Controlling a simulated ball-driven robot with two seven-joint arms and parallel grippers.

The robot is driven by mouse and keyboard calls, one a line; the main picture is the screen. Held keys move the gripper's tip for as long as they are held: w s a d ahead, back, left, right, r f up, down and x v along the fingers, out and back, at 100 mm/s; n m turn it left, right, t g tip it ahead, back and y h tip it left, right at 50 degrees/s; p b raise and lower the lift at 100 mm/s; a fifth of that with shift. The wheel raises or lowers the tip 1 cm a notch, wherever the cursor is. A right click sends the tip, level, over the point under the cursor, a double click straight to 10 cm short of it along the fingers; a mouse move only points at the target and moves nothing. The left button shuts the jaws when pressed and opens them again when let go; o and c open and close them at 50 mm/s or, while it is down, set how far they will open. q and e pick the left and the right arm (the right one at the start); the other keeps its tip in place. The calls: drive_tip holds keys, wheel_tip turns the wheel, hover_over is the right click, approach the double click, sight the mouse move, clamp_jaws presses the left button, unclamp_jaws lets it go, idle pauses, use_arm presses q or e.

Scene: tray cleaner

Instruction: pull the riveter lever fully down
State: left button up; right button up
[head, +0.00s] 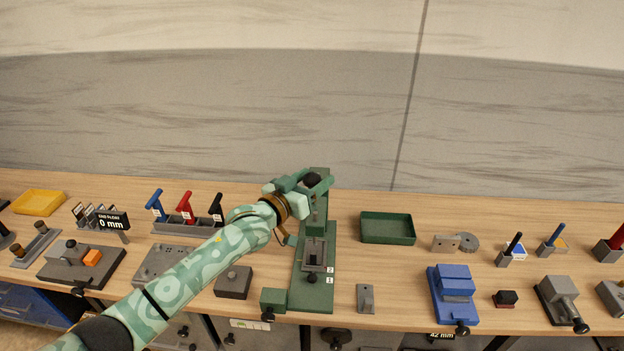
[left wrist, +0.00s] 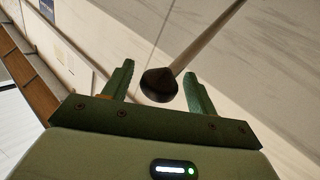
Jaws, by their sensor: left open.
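The green riveter (head: 318,262) stands upright on the bench in the middle of the head view. Its lever ends in a round black knob (head: 313,180) near the top. In the left wrist view the lever is a thin rod (left wrist: 210,38) running to the upper right, with the dark knob (left wrist: 159,84) at its near end. My left gripper (head: 318,187) is open at the top of the riveter. In the left wrist view the knob appears between its two green fingers (left wrist: 158,88); I cannot tell whether they touch it. My gripper hides part of the lever. My right gripper is out of view.
A green tray (head: 388,228) lies right of the riveter, and a blue vise-like block (head: 454,294) stands further right. A rack with blue, red and black handles (head: 176,227) is to the left. A small grey plate (head: 366,298) lies near the front edge.

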use_arm(q)
clamp_jaws()
drive_tip(key=s+f+m+t+h+b, duration=0.1)
drive_tip(key=s+f+m+h+b, duration=0.1)
drive_tip(key=f+b, duration=0.6)
drive_tip(key=s+f+m+t+h+b, duration=0.2)
drive_tip(key=f+b, duration=0.7)
drive_tip(key=b, duration=0.7)
drive_tip(key=shift+s+m+h, duration=0.5)
drive_tip(key=shift+s+m, duration=0.15)
drive_tip(key=shift+m, duration=0.05)
drive_tip(key=shift+r, duration=0.1)
unclamp_jaws()
drive_tip(key=shift+w, duration=0.15)
